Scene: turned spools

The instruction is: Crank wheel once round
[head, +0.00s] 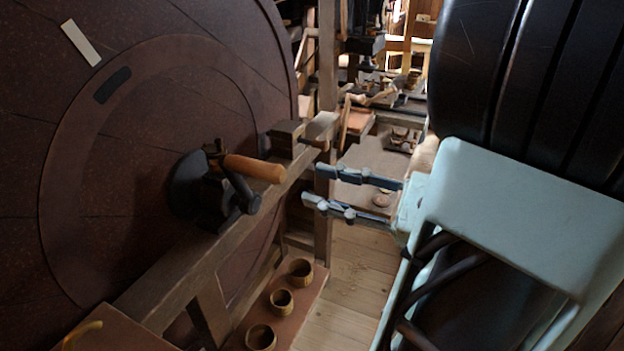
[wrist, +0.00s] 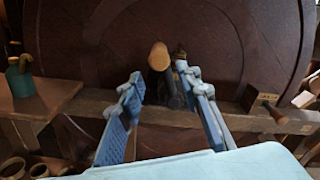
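The large dark red-brown wheel (head: 110,140) fills the left of the head view and the back of the wrist view (wrist: 220,35). A black crank (head: 238,188) sits at its hub with a light wooden handle (head: 254,169) that points out to the right. In the wrist view the handle (wrist: 158,56) is seen nearly end-on, beyond and between my fingertips. My gripper (head: 312,184) is open and empty, to the right of the handle and apart from it. A white mark (head: 80,43) and a dark mark (head: 112,85) lie at the wheel's upper part.
A wooden beam (head: 180,285) runs across in front of the wheel, with a wooden block (head: 287,131) on it. Several small wooden cups (head: 281,301) stand on a low shelf. A green bottle (wrist: 19,80) stands on a side table at the left of the wrist view.

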